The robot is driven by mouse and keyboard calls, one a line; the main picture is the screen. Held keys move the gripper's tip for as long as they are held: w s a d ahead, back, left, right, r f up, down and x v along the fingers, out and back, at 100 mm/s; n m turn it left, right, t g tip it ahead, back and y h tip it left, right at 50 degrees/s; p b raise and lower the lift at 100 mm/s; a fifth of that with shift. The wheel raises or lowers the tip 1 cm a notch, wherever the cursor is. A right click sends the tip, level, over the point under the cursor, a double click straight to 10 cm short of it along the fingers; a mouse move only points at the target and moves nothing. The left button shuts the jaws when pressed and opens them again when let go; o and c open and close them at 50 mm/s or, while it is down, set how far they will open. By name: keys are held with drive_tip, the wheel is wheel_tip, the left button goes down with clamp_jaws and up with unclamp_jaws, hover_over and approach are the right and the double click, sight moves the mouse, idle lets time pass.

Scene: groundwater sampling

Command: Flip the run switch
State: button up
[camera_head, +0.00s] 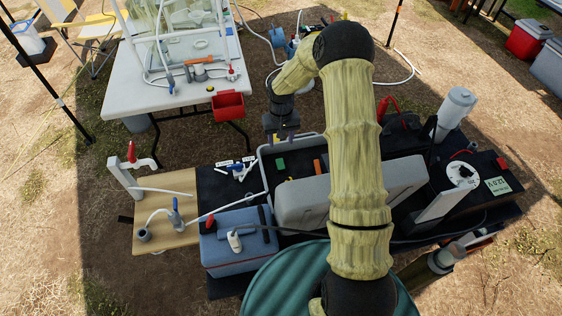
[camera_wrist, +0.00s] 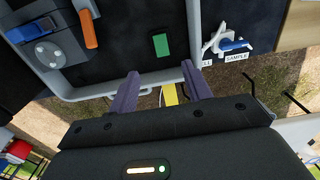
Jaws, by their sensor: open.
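No part in view is legibly marked as the run switch. In the wrist view a grey unit (camera_wrist: 62,62) in an open grey case carries an upright orange lever (camera_wrist: 89,29) and a blue part (camera_wrist: 28,28). I cannot tell whether the lever is the switch. The orange piece also shows in the head view (camera_head: 317,166). A green rectangle (camera_wrist: 160,44) lies on the case's dark floor. My gripper (camera_wrist: 160,69) is open and empty, its purple fingers near the case's rim, apart from the lever. In the head view my gripper (camera_head: 284,134) hangs above the case's far left edge.
A blue cooler (camera_head: 236,250) and a wooden board (camera_head: 165,207) stand left. A black box with a dial (camera_head: 463,174) stands right. A white table (camera_head: 170,92) with glassware stands behind.

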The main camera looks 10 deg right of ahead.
sight(281, 165)
wheel_tip(281, 165, down, 13)
drive_tip(key=p, duration=0.2)
drive_tip(key=shift+f+p, duration=0.2)
drive_tip(key=shift+p, duration=0.2)
drive_tip(key=c, duration=1)
drive_tip(key=shift+f+b, duration=0.1)
drive_tip(key=shift+b, duration=0.25)
drive_tip(key=shift+w+d+g, duration=0.1)
drive_tip(key=shift+w+g, duration=0.05)
drive_tip(key=shift+g, duration=0.15)
drive_tip(key=g+b, duration=0.1)
drive_tip(key=b, duration=0.2)
drive_tip(key=g+b, duration=0.2)
drive_tip(key=b, duration=0.1)
drive_tip(key=shift+w+f, duration=0.1)
drive_tip(key=shift+w, duration=0.3)
drive_tip(key=shift+r+g+b, duration=0.3)
drive_tip(key=shift+g+b, duration=0.05)
drive_tip(key=shift+g, duration=0.15)
